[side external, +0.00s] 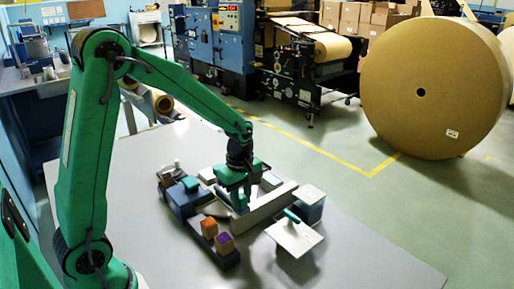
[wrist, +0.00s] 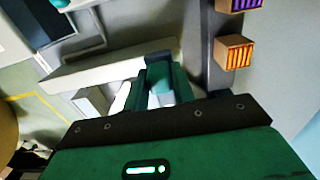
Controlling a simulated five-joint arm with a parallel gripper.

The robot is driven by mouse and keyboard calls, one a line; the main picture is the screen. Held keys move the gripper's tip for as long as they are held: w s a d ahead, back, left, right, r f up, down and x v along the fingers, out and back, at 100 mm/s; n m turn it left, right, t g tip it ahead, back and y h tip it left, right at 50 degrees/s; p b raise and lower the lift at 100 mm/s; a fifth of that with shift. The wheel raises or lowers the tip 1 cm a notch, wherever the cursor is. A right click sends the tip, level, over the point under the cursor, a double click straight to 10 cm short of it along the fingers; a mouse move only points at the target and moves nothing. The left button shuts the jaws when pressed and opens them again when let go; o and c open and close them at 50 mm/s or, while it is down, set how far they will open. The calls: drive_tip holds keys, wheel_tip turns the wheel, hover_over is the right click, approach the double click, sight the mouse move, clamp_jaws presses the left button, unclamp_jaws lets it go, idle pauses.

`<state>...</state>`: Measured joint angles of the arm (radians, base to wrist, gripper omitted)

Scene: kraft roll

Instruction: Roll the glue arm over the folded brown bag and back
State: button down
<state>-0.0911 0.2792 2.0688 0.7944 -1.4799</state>
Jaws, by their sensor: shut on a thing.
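My gripper (side external: 240,200) is low over the middle of the device on the grey table, beside a long pale bar (side external: 268,208). In the wrist view my green fingers (wrist: 160,82) are close together on a small part, largely hidden between them. I cannot tell for certain whether this part is the glue arm. The pale bar also shows in the wrist view (wrist: 105,68), running across just beyond the fingers. I cannot make out the folded brown bag clearly; a small tan patch (side external: 214,208) shows left of my gripper.
An orange block (side external: 209,228) and a purple-topped block (side external: 224,243) sit on a dark rail at the front. A white plate with a green handle (side external: 291,237) lies at right, by a grey box (side external: 309,205). The table's front right is clear.

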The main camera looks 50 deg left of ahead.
drive_tip(key=shift+r, duration=0.1)
drive_tip(key=c, duration=1.2)
unclamp_jaws()
drive_tip(key=shift+o, duration=0.2)
drive_tip(key=shift+r, duration=3.85)
drive_tip(key=shift+r, duration=0.1)
